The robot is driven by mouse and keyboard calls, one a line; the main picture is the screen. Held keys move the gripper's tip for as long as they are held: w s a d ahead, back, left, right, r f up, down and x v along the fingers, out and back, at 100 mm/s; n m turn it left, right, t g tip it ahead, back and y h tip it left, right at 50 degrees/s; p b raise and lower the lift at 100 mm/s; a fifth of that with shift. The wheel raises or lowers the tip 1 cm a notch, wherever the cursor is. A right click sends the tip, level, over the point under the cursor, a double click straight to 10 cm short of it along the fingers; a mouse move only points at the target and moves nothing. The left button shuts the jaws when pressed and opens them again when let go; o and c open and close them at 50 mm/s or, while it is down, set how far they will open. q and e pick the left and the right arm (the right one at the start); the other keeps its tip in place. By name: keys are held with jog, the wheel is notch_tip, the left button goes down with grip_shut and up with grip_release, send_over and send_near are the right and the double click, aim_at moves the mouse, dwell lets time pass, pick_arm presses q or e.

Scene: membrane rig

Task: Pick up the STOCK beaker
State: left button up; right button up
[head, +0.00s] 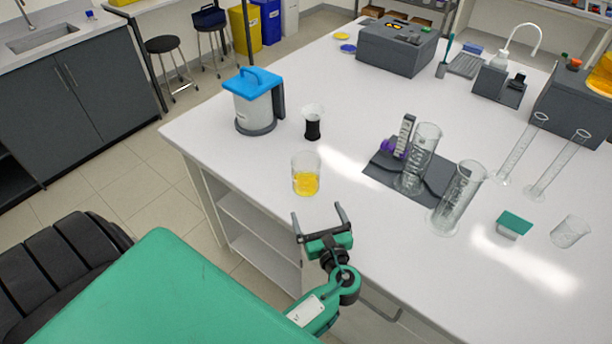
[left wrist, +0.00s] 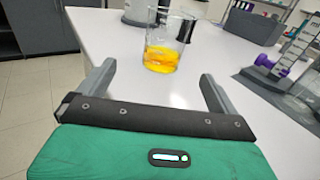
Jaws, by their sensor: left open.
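A clear glass beaker with yellow liquid (head: 306,184) stands upright on the white bench, near its front left edge. No STOCK lettering is readable on it. It also shows in the left wrist view (left wrist: 162,57), beyond the fingertips and between their lines. My left gripper (head: 317,211) is open and empty at the bench's front edge, just short of the beaker and apart from it. Its two fingers also show in the left wrist view (left wrist: 157,72), spread wider than the beaker looks there. My right gripper is not in view.
A dark-filled small vessel (head: 312,124) and a blue-lidded jug (head: 254,103) stand behind the beaker. To the right are a dark mat (head: 377,178), tall glass cylinders (head: 458,200), a green-topped block (head: 514,224) and an empty beaker (head: 569,232). The bench immediately around the yellow beaker is clear.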

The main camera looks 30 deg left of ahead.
aim_at(310, 185)
pick_arm(q)
jog(key=shift+w+r, duration=0.2)
jog(key=shift+w, duration=0.05)
jog(key=shift+m, duration=0.3)
jog(key=p+x, duration=0.2)
jog(key=x, duration=0.5)
jog(key=shift+w+r, duration=0.15)
jog(key=shift+w+a+p, duration=0.35)
jog(key=shift+a, duration=0.1)
jog(key=p+x, duration=0.2)
jog(key=x, duration=0.2)
jog(key=shift+w+a, duration=0.1)
jog(key=shift+w, duration=0.3)
jog(key=shift+w+a+f, duration=0.15)
jog(key=shift+a+f, duration=0.15)
jog(key=shift+f, duration=0.05)
jog(key=shift+c, duration=0.3)
jog(key=c, duration=1.1)
jog(key=shift+c, duration=0.4)
